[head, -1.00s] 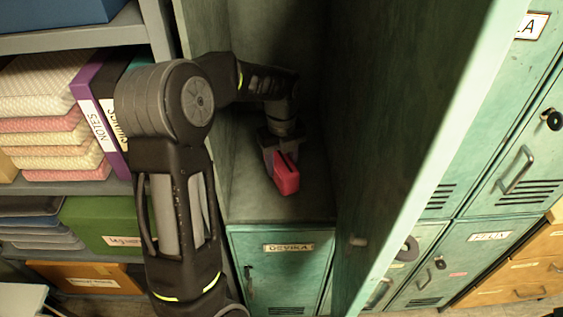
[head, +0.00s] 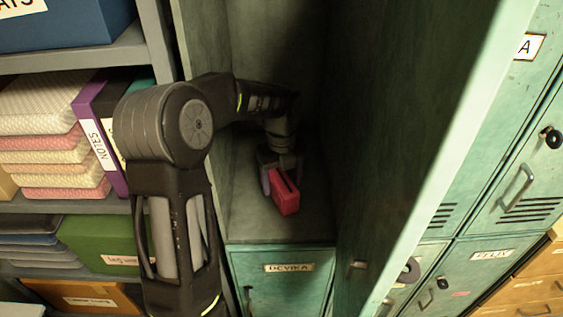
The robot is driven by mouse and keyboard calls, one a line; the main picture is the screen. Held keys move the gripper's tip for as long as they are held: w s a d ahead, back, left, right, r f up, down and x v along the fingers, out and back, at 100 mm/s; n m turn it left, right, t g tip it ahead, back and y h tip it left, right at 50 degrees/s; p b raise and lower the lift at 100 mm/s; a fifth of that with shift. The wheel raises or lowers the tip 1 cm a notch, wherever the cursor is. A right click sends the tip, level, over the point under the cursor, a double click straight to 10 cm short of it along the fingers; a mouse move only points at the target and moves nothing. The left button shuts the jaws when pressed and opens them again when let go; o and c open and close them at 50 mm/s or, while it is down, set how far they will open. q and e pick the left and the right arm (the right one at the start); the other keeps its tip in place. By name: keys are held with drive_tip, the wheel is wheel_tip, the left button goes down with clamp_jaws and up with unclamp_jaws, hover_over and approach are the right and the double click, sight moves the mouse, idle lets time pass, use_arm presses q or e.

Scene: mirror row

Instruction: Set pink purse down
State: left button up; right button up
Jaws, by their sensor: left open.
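The pink purse (head: 286,197), a small reddish-pink block-like thing, rests on the floor of the open teal locker (head: 312,229), a little back from its front edge. My left gripper (head: 280,177) reaches into the locker from the left and is just behind and above the purse. Its jaws are open around the purse's back part, with one finger showing along the left side. The back end of the purse is partly hidden by the gripper. My right gripper is not in view.
The open locker door (head: 405,180) stands close on the right. The locker's left wall is close beside my arm. A lower locker labelled DEVIKA (head: 289,268) is below.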

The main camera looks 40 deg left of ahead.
use_arm(q)
wheel_tip(320, 180, up, 11)
drive_tip(key=shift+b, duration=0.45)
idle(0.6)
